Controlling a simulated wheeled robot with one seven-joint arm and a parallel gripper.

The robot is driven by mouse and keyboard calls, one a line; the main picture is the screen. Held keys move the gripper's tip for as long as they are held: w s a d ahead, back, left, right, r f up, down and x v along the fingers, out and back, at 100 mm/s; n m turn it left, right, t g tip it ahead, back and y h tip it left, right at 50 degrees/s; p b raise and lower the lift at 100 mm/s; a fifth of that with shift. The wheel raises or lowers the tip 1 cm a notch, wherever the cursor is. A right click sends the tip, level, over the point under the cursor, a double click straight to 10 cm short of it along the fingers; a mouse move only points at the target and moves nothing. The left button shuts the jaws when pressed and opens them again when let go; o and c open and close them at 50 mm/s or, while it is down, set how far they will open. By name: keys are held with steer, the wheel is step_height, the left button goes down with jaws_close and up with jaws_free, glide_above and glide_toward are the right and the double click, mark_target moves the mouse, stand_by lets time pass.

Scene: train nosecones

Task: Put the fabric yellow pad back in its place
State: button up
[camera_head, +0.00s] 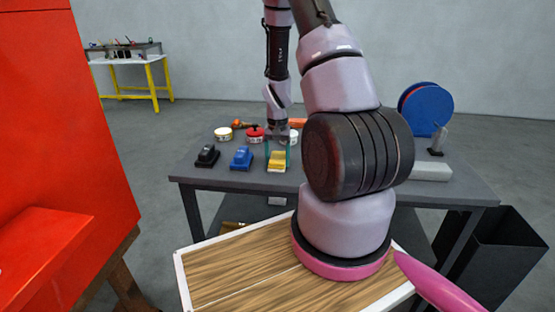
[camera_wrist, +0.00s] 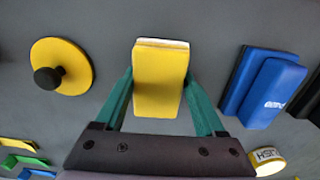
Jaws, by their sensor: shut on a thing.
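The yellow pad (camera_wrist: 158,80) is a block with a pale edge strip at its far end in the wrist view. My gripper (camera_wrist: 158,98) has two green fingers, one on each side of the pad, and is shut on it. In the head view the yellow pad (camera_head: 277,161) shows at the front middle of the dark table, between the green fingers of my gripper (camera_head: 277,153). I cannot tell whether the pad touches the tabletop.
A blue tool (camera_head: 241,158) and a black one (camera_head: 207,155) stand left of the pad. Round tins, including a red one (camera_head: 255,134), lie behind. A yellow disc with a black knob (camera_wrist: 62,67) shows in the wrist view. A grey block (camera_head: 431,171) lies at right.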

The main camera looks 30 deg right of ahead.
steer(key=o, duration=1.4)
steer(key=shift+f, duration=0.1)
step_height(320, 180, up, 13)
step_height(320, 180, up, 9)
steer(key=t, duration=0.2)
glide_above(277, 157)
steer(key=s+a, duration=0.2)
steer(key=a, duration=0.1)
steer(key=s+a+r+n+t, duration=0.1)
steer(key=s+a+r, duration=0.2)
steer(key=s+r, duration=0.3)
steer(key=s+a+r+t+y, duration=0.1)
steer(key=s+a+r+t, duration=0.1)
steer(key=s+a+r, duration=0.2)
steer(key=s+a+r+n+t+y, duration=0.1)
steer(key=s+a+r+t, duration=0.1)
steer(key=s+r, duration=0.5)
steer(key=shift+s+a+r+n, duration=0.2)
steer(key=shift+a+r, duration=0.15)
steer(key=shift+r, duration=0.3)
steer(key=shift+s+a+r+n, duration=0.1)
steer(key=shift+s+a+r, duration=0.15)
steer(key=shift+r, duration=0.4)
steer(key=shift+w, duration=0.1)
